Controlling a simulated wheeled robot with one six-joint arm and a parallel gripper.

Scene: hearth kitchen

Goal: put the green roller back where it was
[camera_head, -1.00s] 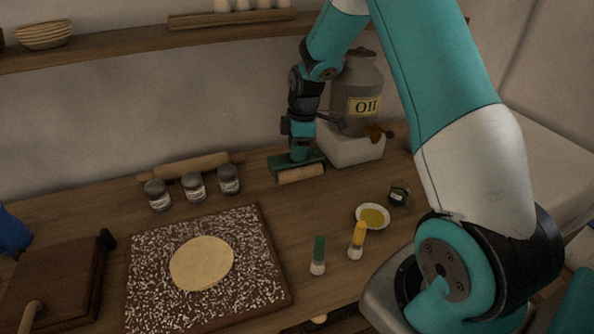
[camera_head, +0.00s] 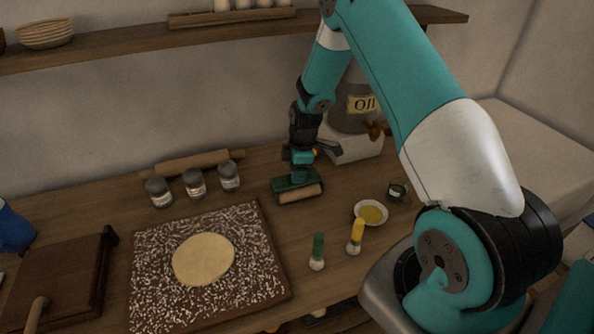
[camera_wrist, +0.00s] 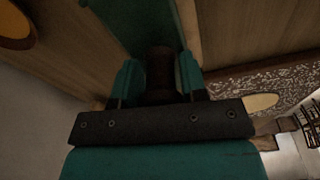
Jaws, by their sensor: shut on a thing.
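The green roller (camera_head: 284,188) is a green frame with a pale wooden cylinder along its front side. It is low at the back middle of the counter, right of the floured board. I cannot tell whether it touches the counter. My gripper (camera_head: 298,173) points down and is shut on its upright handle. In the wrist view, the teal fingers of my gripper (camera_wrist: 160,82) stand on both sides of the dark handle, with the green frame (camera_wrist: 145,22) beyond it. Much of the roller is hidden in the wrist view.
The oil urn (camera_head: 352,112) on a white block (camera_head: 356,149) stands close behind and right. Several jars (camera_head: 194,184) and a rolling pin (camera_head: 190,163) are to the left. The floured board (camera_head: 265,270) holds dough. Two brushes (camera_head: 317,252) and a yellow bowl (camera_head: 371,212) are in front.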

